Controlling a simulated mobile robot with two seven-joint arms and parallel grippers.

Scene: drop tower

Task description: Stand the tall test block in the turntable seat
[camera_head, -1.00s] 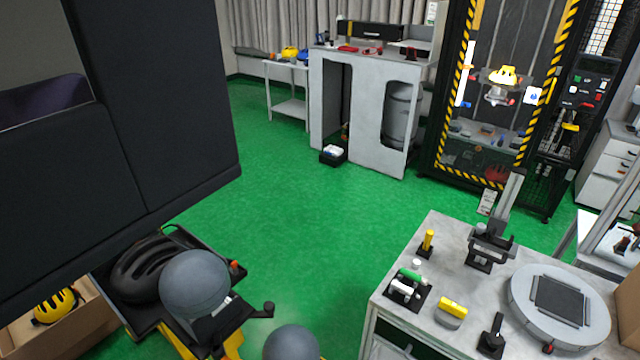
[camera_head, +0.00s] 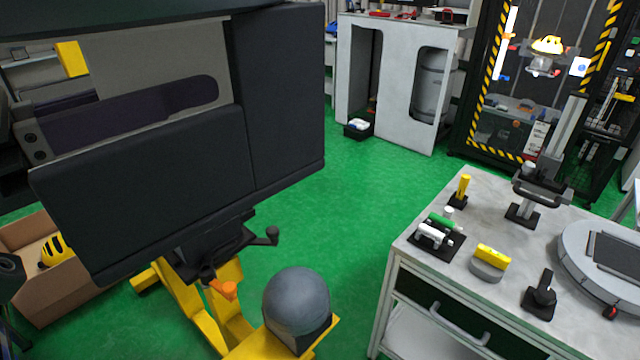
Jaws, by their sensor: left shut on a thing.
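The round grey turntable (camera_head: 577,268) lies on the workbench at the right edge, partly cut off. Its dark square seat (camera_head: 622,254) looks empty. My right gripper is out of view.
A grey ball-shaped form (camera_head: 297,300) stands on a yellow frame. Green floor lies open between.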

